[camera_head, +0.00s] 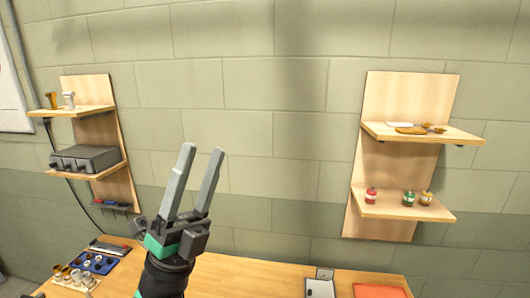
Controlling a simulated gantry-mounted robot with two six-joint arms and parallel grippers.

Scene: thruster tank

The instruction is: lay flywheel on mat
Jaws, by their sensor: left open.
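My left gripper (203,151) is raised above the workbench, its two grey fingers apart and pointing up, with nothing between them. My right gripper is not in view. I cannot make out a flywheel in this view. A flat orange-red piece (382,291) lies on the bench at the bottom edge, partly cut off; I cannot tell whether it is the mat. My left gripper is up and to the left of it, well apart.
The wooden workbench (250,275) has clear room in the middle. A blue tray (93,262) and small cups (72,275) stand at its left. A white-topped item (320,288) lies right of centre. Wall shelves hold a grey case (86,158) and small bottles (408,198).

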